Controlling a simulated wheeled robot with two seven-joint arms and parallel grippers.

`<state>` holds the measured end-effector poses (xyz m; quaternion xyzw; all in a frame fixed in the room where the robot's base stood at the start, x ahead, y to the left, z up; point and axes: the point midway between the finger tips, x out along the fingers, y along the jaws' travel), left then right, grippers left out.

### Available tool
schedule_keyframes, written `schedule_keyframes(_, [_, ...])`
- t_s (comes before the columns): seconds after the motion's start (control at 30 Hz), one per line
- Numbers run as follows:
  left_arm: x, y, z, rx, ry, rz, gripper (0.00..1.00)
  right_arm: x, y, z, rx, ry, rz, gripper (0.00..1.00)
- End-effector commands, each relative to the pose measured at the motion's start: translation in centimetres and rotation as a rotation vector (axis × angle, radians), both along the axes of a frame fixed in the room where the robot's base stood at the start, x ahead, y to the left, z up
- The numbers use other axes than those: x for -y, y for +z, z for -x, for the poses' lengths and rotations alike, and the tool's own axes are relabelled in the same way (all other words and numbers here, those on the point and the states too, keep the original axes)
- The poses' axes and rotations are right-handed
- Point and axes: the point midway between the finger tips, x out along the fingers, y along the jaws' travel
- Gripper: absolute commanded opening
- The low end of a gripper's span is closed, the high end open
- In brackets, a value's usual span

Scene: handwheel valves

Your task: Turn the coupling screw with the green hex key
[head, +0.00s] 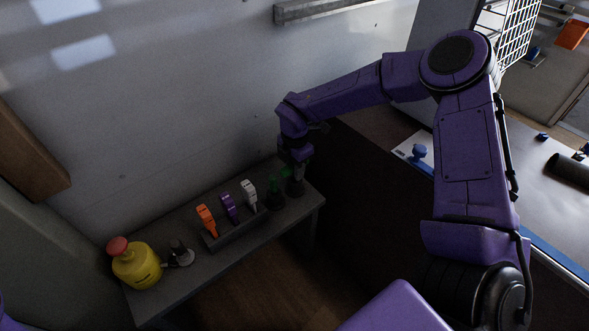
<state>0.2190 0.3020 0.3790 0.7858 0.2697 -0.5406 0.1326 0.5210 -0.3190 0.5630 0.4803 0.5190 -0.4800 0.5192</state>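My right gripper (295,178) points down at the far right end of a small grey table (243,249). Green parts of what looks like the hex key (286,173) show just left of it; I cannot tell whether the fingers hold them. Another green piece (273,184) stands upright on a small dark round base (277,202) just left of the gripper. The gripper's fingers are dark and too small to read. I cannot pick out the coupling screw. My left gripper is out of view.
A grey rack (236,234) on the table holds orange (207,219), purple (229,208) and white (249,194) handled tools. A yellow body with a red knob (136,266) and a small metal fitting (181,254) stand at left. A wall is behind; a larger bench (540,200) is at right.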

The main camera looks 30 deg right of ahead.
Motion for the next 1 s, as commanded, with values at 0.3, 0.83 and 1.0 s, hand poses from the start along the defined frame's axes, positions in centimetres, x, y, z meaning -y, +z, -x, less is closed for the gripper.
schedule_keyframes(0.3, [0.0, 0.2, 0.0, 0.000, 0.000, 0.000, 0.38, 0.0, 0.8, -0.1, 0.002, 0.001, 0.000, 0.00])
schedule_keyframes(0.83, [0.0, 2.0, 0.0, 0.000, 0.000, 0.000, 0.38, 0.0, 10.1, 0.0, 0.001, 0.000, 0.000, 0.00])
schedule_keyframes(1.0, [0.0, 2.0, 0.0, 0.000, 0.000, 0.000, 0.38, 0.0, 10.1, 0.0, 0.000, 0.001, 0.000, 0.00])
